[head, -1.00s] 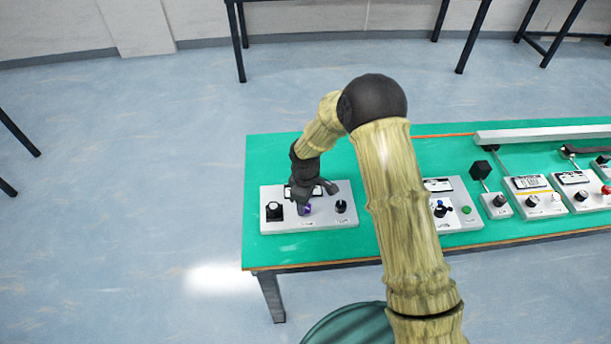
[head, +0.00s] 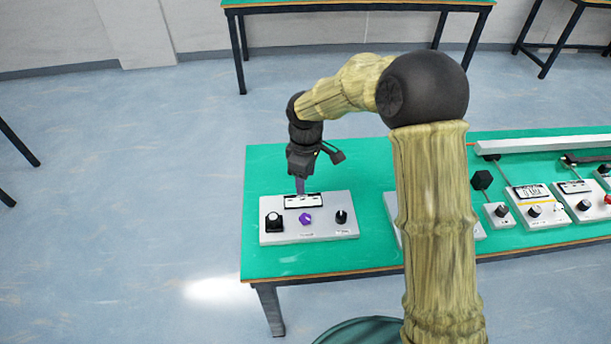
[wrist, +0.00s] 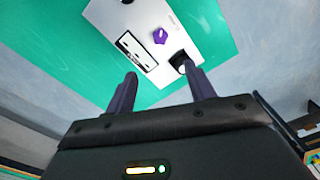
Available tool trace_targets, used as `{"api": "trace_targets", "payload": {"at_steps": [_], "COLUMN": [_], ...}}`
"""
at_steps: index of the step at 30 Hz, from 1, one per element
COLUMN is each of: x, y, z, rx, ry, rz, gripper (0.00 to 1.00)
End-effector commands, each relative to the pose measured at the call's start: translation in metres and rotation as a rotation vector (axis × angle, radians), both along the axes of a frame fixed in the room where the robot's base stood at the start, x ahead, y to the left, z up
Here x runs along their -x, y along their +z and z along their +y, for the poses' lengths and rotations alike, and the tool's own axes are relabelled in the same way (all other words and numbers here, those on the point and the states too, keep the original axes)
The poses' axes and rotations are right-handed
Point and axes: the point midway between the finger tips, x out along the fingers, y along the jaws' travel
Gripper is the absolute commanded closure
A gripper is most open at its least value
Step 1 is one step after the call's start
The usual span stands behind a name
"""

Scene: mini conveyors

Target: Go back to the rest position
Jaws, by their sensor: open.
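My gripper (head: 300,186) is above the back edge of the left control box (head: 310,238), apart from its knobs. In the wrist view my gripper (wrist: 160,85) shows two dark purple fingers spread apart with nothing between them. The box carries a black square-based knob (head: 273,222), a purple knob (head: 305,219) and a black knob (head: 341,217), with a labelled display (head: 303,201) behind. In the wrist view the purple knob (wrist: 160,36) and the display (wrist: 137,52) lie beyond the fingertips. My arm bends high over the table.
The green table (head: 270,175) bears more control boxes (head: 540,210) to the right, with a long white bar (head: 545,143) behind them. My upper arm hides part of a middle box (head: 392,210). Another table (head: 350,5) stands at the back. Open floor lies left.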

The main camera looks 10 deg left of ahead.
Motion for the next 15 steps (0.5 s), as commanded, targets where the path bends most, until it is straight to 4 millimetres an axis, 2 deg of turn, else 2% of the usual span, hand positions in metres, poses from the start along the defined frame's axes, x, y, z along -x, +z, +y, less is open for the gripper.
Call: {"api": "trace_targets", "payload": {"at_steps": [11,15], "x": [0.000,0.002], "y": [0.000,0.006], "z": [0.000,-0.012], "rx": [0.000,-0.001], "ry": [0.000,-0.045], "rz": [-0.001,-0.009], "gripper": [0.46,0.46]}}
